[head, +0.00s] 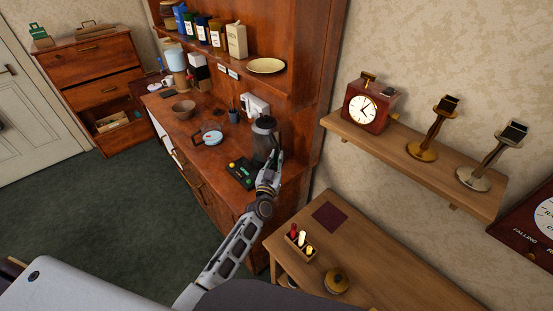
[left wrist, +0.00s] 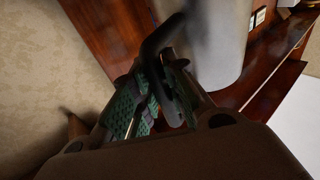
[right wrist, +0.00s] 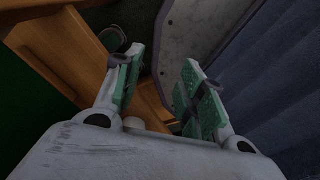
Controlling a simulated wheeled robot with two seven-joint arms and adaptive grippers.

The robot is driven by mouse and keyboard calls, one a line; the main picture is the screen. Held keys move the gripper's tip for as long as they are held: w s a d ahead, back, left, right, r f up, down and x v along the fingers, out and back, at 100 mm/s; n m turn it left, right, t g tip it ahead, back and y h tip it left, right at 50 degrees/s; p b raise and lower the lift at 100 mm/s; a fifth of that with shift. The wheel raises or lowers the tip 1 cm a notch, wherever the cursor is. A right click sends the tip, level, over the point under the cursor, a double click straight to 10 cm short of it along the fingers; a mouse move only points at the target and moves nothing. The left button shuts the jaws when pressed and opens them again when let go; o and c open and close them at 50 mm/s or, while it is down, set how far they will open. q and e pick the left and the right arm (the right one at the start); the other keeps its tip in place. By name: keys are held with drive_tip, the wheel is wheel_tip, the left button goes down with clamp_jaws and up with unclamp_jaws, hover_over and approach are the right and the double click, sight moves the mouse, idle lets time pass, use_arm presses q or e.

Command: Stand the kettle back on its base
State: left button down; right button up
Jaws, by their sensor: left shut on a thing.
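The kettle (head: 264,135) is a grey, upright vessel at the right end of the wooden counter, near the cabinet's side panel. My left gripper (head: 270,173) is at its near side. In the left wrist view, the left gripper (left wrist: 160,95) is shut on the kettle's black handle, with the grey kettle body (left wrist: 212,45) just beyond. The kettle's underside is hidden, and I cannot tell whether it touches anything below. I cannot make out its base for certain. My right gripper (right wrist: 160,85) is open and empty, away from the counter.
A black panel with coloured knobs (head: 242,174) lies close in front of the kettle. A white wall socket (head: 256,105) is behind. A shelf (head: 267,66) hangs above.

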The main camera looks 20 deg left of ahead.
sight(276, 165)
use_arm(q)
drive_tip(key=shift+r, duration=0.25)
drive_tip(key=shift+f, duration=0.1)
drive_tip(key=shift+f+b, duration=1.1)
drive_tip(key=shift+b, duration=0.2)
drive_tip(key=shift+f+b, duration=0.7)
drive_tip(key=c, duration=1.7)
unclamp_jaws()
drive_tip(key=shift+f, duration=0.25)
drive_tip(key=shift+c, duration=0.2)
drive_tip(key=o, duration=0.3)
drive_tip(key=shift+s, duration=0.1)
drive_tip(key=shift+s, duration=0.1)
